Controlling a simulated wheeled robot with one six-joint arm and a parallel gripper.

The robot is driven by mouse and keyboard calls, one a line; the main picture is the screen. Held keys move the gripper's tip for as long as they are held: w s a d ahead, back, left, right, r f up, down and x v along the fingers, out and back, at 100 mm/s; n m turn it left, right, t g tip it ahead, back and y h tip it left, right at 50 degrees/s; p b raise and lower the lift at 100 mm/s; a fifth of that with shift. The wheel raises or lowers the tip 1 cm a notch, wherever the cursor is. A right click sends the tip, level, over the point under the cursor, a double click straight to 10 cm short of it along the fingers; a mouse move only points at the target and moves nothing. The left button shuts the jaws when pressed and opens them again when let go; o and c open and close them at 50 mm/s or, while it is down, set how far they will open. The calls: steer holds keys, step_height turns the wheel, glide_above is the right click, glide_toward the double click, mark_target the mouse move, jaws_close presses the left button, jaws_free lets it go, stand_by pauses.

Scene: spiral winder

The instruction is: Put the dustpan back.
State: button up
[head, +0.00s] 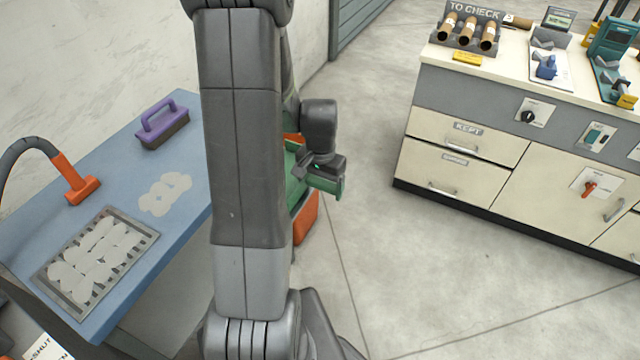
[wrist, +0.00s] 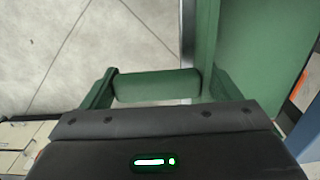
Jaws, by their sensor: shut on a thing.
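The green dustpan (head: 299,190) is partly hidden behind my arm in the head view. In the wrist view its broad green pan (wrist: 262,50) fills the upper right, and its handle bar (wrist: 155,86) lies across just ahead of my gripper's dark body. My gripper (head: 322,168) is shut on the dustpan and holds it off the right end of the blue table. The fingertips are hard to make out in both views. The place where the dustpan belongs cannot be made out.
The blue table (head: 115,270) holds a purple-handled brush (head: 163,125), a grate (head: 60,280) with pale discs, and an orange nozzle (head: 78,185). An orange object (head: 307,222) shows below the dustpan. A cabinet (head: 455,145) stands right; open floor lies between.

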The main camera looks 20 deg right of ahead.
steer(key=shift+f, duration=0.2)
steer(key=o, duration=1)
steer(key=shift+c, duration=0.2)
step_height(320, 180, up, 12)
steer(key=shift+r+p, duration=0.2)
steer(key=shift+p, duration=0.15)
